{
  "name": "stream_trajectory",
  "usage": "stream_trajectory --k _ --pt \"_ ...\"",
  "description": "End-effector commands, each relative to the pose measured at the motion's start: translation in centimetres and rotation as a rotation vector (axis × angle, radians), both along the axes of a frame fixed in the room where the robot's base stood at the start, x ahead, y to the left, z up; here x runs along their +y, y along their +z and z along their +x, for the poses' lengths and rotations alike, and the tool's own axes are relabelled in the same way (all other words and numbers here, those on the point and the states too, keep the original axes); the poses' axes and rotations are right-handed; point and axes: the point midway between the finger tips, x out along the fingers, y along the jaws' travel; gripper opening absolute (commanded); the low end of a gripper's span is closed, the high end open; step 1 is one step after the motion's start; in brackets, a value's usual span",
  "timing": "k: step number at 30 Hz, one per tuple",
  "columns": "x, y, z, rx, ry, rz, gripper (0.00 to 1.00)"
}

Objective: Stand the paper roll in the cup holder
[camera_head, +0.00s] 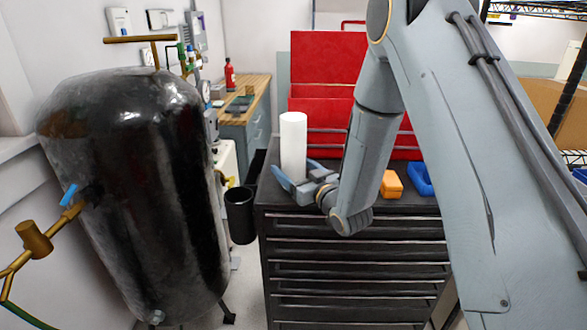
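The paper roll (293,140) is a plain white cylinder. It is upright at the left of the black tool cabinet's top. My gripper (292,170) is low at the roll's base, with one blue-grey finger showing on its left and one on its right. I cannot tell whether the fingers press on the roll or stand a little apart from it. The roll's lower end is partly hidden by my gripper. The cup holder (240,216) is a dark, open-topped cup at the cabinet's left side, below the level of its top, and it looks empty.
The black drawer cabinet (355,252) stands below my arm. A red toolbox (322,108) is behind the roll. An orange block (391,184) and a blue bin (420,179) lie to the right. A large black tank (137,190) stands left of the cup holder.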

Motion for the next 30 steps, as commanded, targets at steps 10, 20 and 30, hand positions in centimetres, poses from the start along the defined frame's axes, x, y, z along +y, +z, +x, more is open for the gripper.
stream_trajectory --k 10,20,30 --pt "-0.9 0.2 -1.2 0.0 -0.002 0.0 0.74" --pt "-4.4 0.2 -6.9 0.0 -0.003 0.0 0.74" --pt "-6.3 0.3 -10.1 0.001 0.0 0.0 0.74"
